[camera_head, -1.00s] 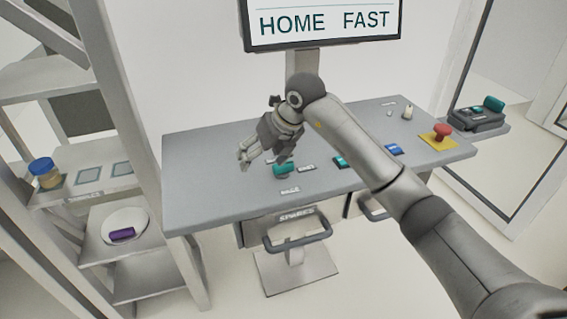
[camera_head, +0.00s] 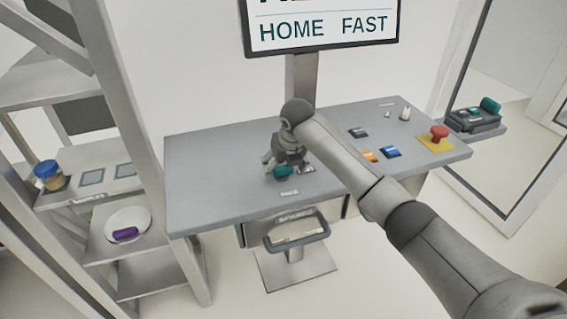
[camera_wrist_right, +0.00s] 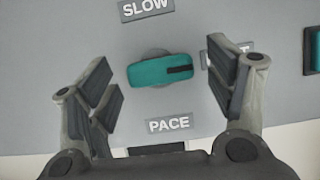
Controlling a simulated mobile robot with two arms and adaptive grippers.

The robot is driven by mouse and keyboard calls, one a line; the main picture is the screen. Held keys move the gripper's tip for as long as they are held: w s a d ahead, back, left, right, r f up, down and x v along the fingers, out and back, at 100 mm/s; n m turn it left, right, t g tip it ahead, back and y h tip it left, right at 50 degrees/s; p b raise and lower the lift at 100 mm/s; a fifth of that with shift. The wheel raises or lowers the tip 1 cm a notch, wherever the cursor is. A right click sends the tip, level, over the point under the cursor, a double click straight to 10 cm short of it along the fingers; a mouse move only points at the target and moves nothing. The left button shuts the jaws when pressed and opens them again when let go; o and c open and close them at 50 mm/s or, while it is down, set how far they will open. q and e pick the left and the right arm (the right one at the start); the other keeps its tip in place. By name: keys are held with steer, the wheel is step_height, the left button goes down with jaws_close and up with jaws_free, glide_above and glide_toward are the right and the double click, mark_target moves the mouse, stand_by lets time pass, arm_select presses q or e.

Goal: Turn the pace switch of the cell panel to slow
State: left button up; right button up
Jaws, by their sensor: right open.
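The pace switch is a teal knob (camera_wrist_right: 162,71) on the grey panel top, and it also shows in the head view (camera_head: 283,171). Its black mark points right, at a label partly hidden by a finger. A SLOW label (camera_wrist_right: 146,8) lies above the knob in the wrist view, and a PACE label (camera_wrist_right: 169,125) lies below it. My right gripper (camera_wrist_right: 165,82) is open, its fingers on either side of the knob with gaps visible; it also shows in the head view (camera_head: 284,158). My left gripper is out of view.
The screen (camera_head: 322,30) reads HOME and FAST. An orange button (camera_head: 370,156), a blue button (camera_head: 391,152) and a red mushroom button (camera_head: 439,132) on yellow are to the right on the panel (camera_head: 215,185). A shelf with a jar (camera_head: 49,175) stands left.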

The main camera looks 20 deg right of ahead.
steer(key=shift+w+f, duration=0.1)
steer(key=shift+f, duration=0.15)
steer(key=c, duration=1)
steer(key=shift+w+d+f+n+y+b, duration=0.1)
steer(key=shift+n+y+b, duration=0.2)
steer(key=shift+n+b, duration=0.65)
steer(key=shift+d+f+n+y+b, duration=0.1)
steer(key=shift+n+y+b, duration=0.2)
steer(key=shift+n+b, duration=0.6)
steer(key=n+y+b, duration=0.1)
steer(key=n, duration=0.1)
steer(key=n+g+b, duration=0.1)
steer(key=n+b, duration=0.1)
steer(key=shift+w+r+n+y, duration=0.15)
steer(key=shift+n+y, duration=0.1)
steer(key=shift+y, duration=0.15)
steer(key=n+b, duration=0.1)
steer(key=n, duration=0.1)
steer(key=n+g+y+b, duration=0.1)
steer(key=n, duration=0.1)
steer(key=shift+w+a+r+n+g, duration=0.1)
steer(key=shift+n+g, duration=0.6)
steer(key=shift+n, duration=0.8)
steer(key=shift+w+n+g, duration=0.1)
steer(key=shift+n+g, duration=0.3)
steer(key=shift+n, duration=1.1)
